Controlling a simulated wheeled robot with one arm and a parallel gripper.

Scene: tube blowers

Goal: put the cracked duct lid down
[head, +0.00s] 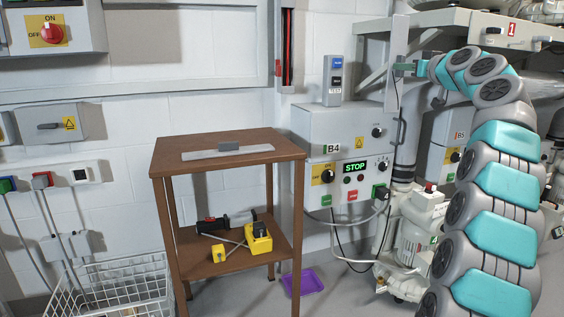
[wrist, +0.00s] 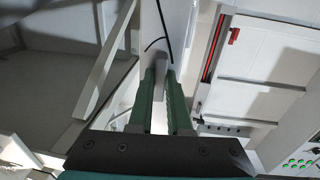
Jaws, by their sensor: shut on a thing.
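My gripper (head: 404,69) is at the upper right in the head view, in front of the wall beside the pale shelf frame. In the wrist view its green fingers (wrist: 160,103) are shut on a grey block (wrist: 159,80), apparently the grip of the cracked duct lid. A pale strip with a thin dark curved line lies beyond the fingertips; I cannot tell whether it is the lid with its crack or the background with a cable.
The table's lower shelf (head: 205,267) holds yellow and black tools. A white wire basket (head: 110,285) stands left of it and a purple tray (head: 302,283) lies on the floor.

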